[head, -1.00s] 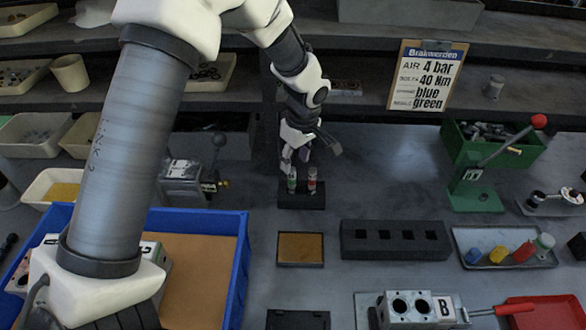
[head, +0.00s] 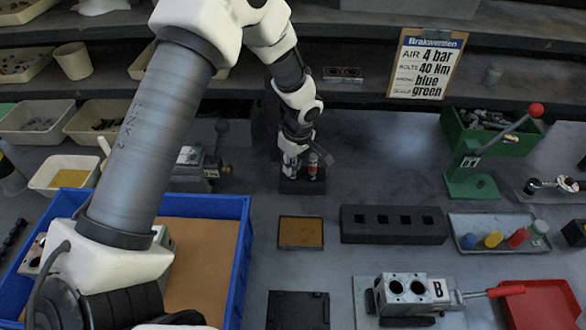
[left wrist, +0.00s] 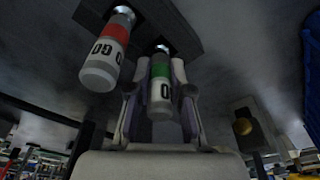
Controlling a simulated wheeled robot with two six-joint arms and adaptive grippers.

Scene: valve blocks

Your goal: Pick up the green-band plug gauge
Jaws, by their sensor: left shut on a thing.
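The green-band plug gauge (left wrist: 160,80) stands in a black stand (head: 302,187), its white handle marked GO. My left gripper (left wrist: 160,88) is shut on its handle, one finger on each side of the green band. In the head view my left gripper (head: 291,160) is at the stand and largely hides this gauge. The red-band plug gauge (head: 313,166) stands right beside it in the same stand. It also shows in the left wrist view (left wrist: 107,50), left of the gripper, apart from the fingers. My right gripper is out of view.
A brown pad (head: 301,232) and a black block with square holes (head: 394,224) lie in front of the stand. A lever press (head: 473,182) and a tray with coloured parts (head: 499,233) are at right. A blue bin (head: 243,235) is at left.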

